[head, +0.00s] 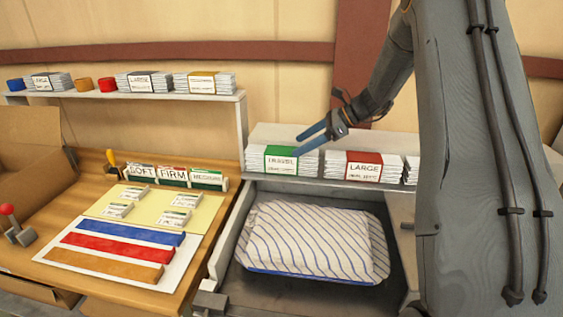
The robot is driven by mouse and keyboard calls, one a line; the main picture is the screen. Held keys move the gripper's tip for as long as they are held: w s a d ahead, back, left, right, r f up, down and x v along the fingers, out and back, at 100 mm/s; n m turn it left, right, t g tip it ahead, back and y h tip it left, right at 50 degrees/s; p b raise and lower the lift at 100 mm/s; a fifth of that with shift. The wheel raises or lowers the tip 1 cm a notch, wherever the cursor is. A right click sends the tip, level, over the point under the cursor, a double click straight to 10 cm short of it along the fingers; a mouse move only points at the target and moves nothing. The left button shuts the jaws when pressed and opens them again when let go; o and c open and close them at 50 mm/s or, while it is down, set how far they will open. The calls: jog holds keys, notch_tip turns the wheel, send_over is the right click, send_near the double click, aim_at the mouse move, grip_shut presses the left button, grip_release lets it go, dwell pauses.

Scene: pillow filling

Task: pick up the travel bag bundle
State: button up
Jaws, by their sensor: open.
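The travel bag bundle (281,161) is a stack of white folded bags with a green band, its lettering small and partly readable as "TRAVEL". It lies on the grey shelf (262,134) behind the striped pillow. My gripper (303,144) is open, with its two blue-grey fingers pointing left and down at the right part of this bundle. The fingers overlap the bundle's top in the head view. Whether they touch it I cannot tell. Nothing shows between them.
A red-banded bundle marked LARGE (363,167) lies just to the right on the same shelf. A striped pillow (312,240) lies on a blue tray in front. Further bundles (150,82) line the upper left shelf. Cards and coloured strips (118,249) cover the wooden table at left.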

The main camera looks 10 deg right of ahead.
aim_at(286, 150)
jog(key=shift+a+r+p+x, duration=0.15)
jog(key=shift+p+x, duration=0.8)
jog(key=shift+x, duration=1)
jog(key=shift+a+r+p+x, duration=0.15)
jog(key=shift+p+x, duration=0.8)
jog(key=shift+x, duration=1)
jog(key=shift+s, duration=0.1)
jog(key=c, duration=1.5)
